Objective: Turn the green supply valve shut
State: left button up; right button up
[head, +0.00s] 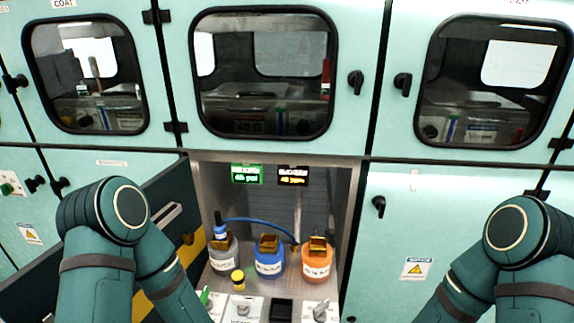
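A small green lever (205,297), which looks like the supply valve's handle, stands at the front left of the open bay, on a light plate. My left arm covers part of the area beside it, and I cannot tell its exact turn. Two grey levers, one in the middle (243,308) and one at the right (321,310), sit on similar plates. My two arms are bent at the left and right, and both grippers are out of view.
A grey bottle (223,256), a blue bottle (268,262) and an orange bottle (316,262) stand in the bay. A yellow-capped jar (238,280) is in front. Two small displays (247,175) hang above. An open dark door (165,220) flanks the left.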

aim_at(203, 295)
jog(key=u, duration=0.9)
